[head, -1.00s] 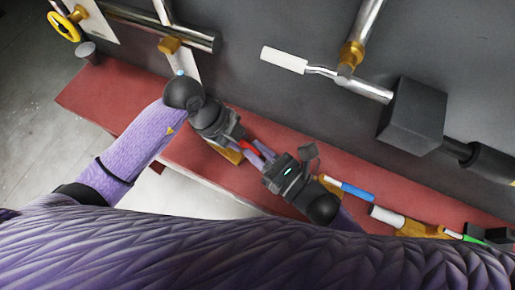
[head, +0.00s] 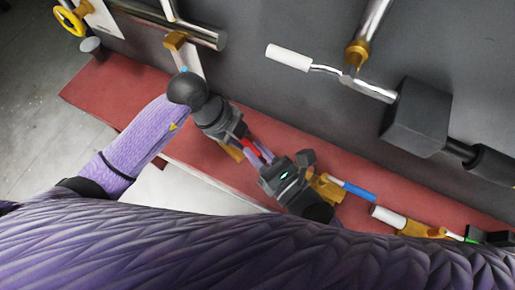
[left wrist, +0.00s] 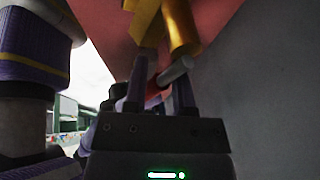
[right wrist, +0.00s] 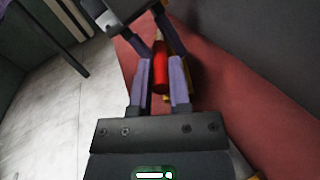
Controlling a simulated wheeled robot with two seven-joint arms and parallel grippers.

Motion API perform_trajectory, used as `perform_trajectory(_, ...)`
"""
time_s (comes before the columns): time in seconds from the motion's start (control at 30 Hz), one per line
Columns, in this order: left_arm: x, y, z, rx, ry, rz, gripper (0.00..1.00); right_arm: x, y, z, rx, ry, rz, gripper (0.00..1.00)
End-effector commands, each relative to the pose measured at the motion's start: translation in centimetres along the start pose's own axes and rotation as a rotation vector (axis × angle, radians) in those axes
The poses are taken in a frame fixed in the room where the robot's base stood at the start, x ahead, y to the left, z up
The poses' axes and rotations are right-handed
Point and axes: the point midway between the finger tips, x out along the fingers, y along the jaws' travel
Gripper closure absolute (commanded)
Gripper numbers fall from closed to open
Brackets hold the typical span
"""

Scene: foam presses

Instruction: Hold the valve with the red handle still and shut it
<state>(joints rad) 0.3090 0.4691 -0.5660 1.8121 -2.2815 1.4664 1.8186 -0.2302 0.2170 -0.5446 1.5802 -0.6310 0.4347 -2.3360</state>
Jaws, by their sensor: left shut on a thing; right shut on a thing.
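The valve's red handle (head: 251,147) shows between my two grippers above the red bench in the head view. In the right wrist view the red handle (right wrist: 160,76) lies between the fingers of my right gripper (right wrist: 161,84), which is shut on it. My left gripper (left wrist: 158,88) is shut on the valve's body from the other side. In the left wrist view a grey cylindrical piece (left wrist: 175,71) and brass parts (left wrist: 181,32) show by its fingertips. The exact grip on the body is mostly hidden. A brass part (head: 231,151) shows beside my left gripper in the head view.
A blue-handled valve (head: 352,189) and a white-handled one (head: 390,217) stand to the right on the red bench (head: 160,120). A dark press wall with pipes, a white lever (head: 289,57) and a dark block (head: 415,117) rises behind. A yellow handwheel (head: 68,21) is far left.

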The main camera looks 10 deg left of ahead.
Motion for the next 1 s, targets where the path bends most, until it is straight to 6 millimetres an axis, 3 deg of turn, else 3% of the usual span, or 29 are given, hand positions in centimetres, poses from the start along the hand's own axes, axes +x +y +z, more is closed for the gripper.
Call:
perform_trajectory(0.5,0.03,-0.23,-0.56,0.002,0.017,-0.010,1.00,0.22,0.62,0.21,0.005,-0.011,0.016,1.00)
perform_trajectory(0.53,0.03,-0.22,-0.57,0.002,0.017,-0.010,1.00,0.22,0.63,0.22,0.005,-0.011,0.016,0.73)
perform_trajectory(0.7,0.02,-0.18,-0.46,0.002,0.014,-0.008,1.00,0.18,0.52,0.16,0.004,-0.008,0.013,0.42)
perform_trajectory(1.0,0.04,-0.05,-0.21,0.000,0.007,-0.003,1.00,0.10,0.31,0.07,0.003,-0.004,0.008,0.42)
